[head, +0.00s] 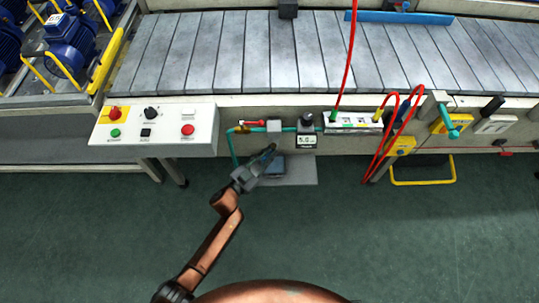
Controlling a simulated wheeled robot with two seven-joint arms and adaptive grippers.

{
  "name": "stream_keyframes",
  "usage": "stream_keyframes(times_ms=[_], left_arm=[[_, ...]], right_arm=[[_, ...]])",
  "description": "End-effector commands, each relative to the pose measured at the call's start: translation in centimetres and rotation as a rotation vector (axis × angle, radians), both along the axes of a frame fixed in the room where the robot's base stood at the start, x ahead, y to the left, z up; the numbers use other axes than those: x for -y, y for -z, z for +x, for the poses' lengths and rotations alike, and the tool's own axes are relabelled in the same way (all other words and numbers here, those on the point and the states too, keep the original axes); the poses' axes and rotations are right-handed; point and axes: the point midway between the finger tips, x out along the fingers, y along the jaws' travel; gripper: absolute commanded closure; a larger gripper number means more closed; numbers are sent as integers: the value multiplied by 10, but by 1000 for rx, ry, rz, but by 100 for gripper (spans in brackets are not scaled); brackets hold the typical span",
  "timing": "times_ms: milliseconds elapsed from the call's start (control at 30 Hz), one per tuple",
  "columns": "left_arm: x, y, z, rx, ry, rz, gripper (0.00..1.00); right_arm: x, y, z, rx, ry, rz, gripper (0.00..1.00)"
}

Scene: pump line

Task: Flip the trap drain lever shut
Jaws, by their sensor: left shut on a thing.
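My left gripper (265,158) reaches up from below, in front of the pipe line under the conveyor. It is shut on a small part that its fingers mostly hide; by its place I take this for the trap drain lever. A blue-grey box (276,168) sits just right of the gripper, on a flat grey plate (298,174). Above, a red-handled lever (252,123) lies flat on the teal pipe (234,148), clear of the gripper. My right gripper is out of the picture.
A white control box (155,130) with buttons stands to the left. A dark-knobbed gauge with a small display (306,141) and a white manifold (354,123) with red hoses (384,140) are to the right. The green floor in front is clear.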

Motion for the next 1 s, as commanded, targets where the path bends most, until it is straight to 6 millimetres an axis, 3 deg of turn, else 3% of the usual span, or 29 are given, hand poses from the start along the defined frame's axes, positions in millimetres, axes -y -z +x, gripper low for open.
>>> stream_keyframes(times_ms=[200,533,567,700,800,1000], left_arm=[[-2,-2,2,2,90,3,100],[-3,-1,3,0,96,-1,100],[-3,-1,3,0,96,-1,85],[-3,-1,3,0,96,-1,75],[-3,-1,2,0,96,-1,69],[-3,-1,2,-1,96,0,69]], right_arm=[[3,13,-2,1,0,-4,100],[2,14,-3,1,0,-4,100],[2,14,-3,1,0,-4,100],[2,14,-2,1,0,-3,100],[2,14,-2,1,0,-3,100],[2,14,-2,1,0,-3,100]])
